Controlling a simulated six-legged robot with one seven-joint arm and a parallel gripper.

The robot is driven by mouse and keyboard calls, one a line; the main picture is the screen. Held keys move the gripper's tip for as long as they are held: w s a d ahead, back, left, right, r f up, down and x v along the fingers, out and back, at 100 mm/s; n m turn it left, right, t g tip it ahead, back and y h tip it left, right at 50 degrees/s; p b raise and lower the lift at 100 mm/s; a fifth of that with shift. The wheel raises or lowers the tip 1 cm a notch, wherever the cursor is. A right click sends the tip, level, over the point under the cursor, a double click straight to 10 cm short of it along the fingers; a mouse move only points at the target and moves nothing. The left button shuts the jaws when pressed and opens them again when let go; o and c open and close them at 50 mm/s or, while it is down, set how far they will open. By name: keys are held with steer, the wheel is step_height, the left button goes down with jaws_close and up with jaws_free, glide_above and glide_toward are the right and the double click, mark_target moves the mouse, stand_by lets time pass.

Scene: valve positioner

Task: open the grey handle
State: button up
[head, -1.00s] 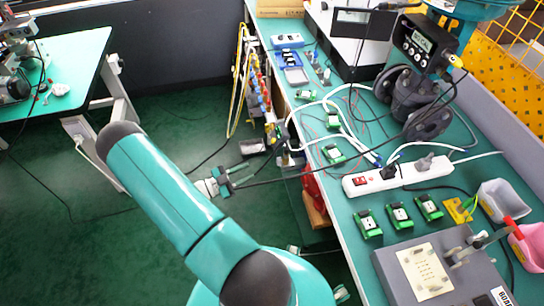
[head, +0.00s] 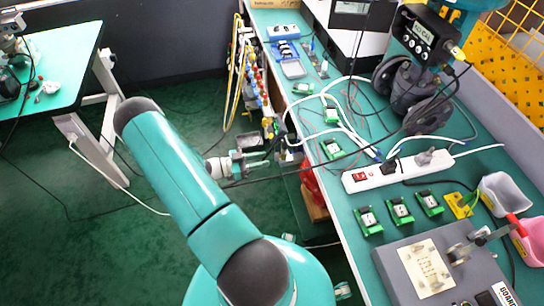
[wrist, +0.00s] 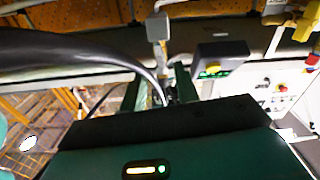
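In the wrist view, a light grey handle-like piece (wrist: 158,30) with a narrow stem hangs ahead of my gripper, and its lower end reaches toward the gap between my fingers. I take this to be the grey handle. My gripper (wrist: 158,92) has its two green fingers apart, one on each side of that gap. I see no clear contact with the grey piece. In the head view, my gripper (head: 272,156) is beside the bench's left side, near the lower end of a row of coloured fittings. The handle cannot be made out there.
A thick dark hose (wrist: 70,48) crosses the wrist view at left, close to my gripper. A green-and-grey boxed device (wrist: 222,55) is just to the right. The bench holds a white power strip (head: 397,171), cables and small green modules. Green floor is open at left.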

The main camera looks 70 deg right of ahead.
steer(key=shift+x, duration=2.3)
jaws_close()
steer(key=shift+m, duration=0.8)
jaws_free()
steer(key=v, duration=1.4)
